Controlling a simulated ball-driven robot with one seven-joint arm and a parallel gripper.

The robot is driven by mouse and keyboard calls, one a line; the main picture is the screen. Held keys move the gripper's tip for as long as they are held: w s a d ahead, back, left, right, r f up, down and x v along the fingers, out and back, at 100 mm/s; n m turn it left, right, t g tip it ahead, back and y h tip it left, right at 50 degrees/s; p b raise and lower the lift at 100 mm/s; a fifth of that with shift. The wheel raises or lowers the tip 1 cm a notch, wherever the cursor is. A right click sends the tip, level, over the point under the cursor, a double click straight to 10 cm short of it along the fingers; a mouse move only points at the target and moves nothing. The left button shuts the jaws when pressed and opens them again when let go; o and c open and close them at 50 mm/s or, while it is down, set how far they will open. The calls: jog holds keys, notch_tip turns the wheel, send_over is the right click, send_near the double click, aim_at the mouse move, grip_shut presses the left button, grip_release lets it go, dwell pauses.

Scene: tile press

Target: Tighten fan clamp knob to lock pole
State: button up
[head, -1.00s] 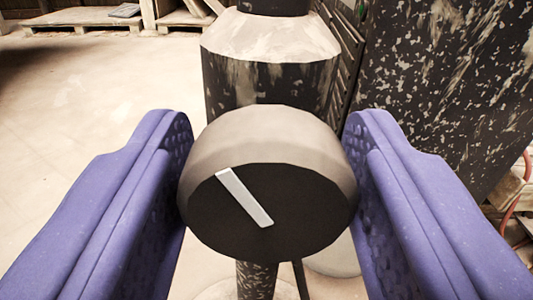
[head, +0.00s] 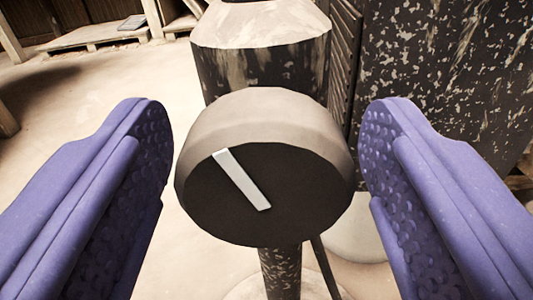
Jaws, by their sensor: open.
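The clamp knob (head: 265,168) is a round grey-sided knob with a dark face, in the middle of the head view. A white marker bar (head: 241,179) on its face slants from upper left to lower right. The knob sits in front of a dark, worn clamp collar (head: 262,65) with a pale bevelled top. A thinner speckled pole (head: 282,272) shows below. My gripper (head: 266,165) is open, its two purple padded fingers standing on either side of the knob. A gap shows on both sides, so neither finger appears to touch it.
A large dark speckled panel (head: 450,75) stands close behind on the right. Pale round base parts (head: 357,232) lie low behind the right finger. Wooden pallets (head: 95,36) lie at the back left. The pale floor (head: 110,75) on the left is largely clear.

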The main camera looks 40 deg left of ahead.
jog(key=shift+s, duration=0.1)
jog(key=p+v, duration=0.1)
jog(key=v, duration=0.6)
jog(key=shift+s+d+p, duration=0.25)
jog(key=shift+p, duration=0.15)
jog(key=w+a+n, duration=0.1)
jog(key=w, duration=0.1)
jog(key=w+a+n+b, duration=0.1)
jog(key=w+a+n, duration=0.1)
jog(key=w, duration=0.1)
jog(key=shift+w+a+n+b, duration=0.3)
jog(key=shift+a+b, duration=0.05)
jog(key=shift+a, duration=0.05)
jog(key=shift+w+a+r, duration=0.1)
jog(key=shift+w+a, duration=0.15)
jog(key=shift+w, duration=0.1)
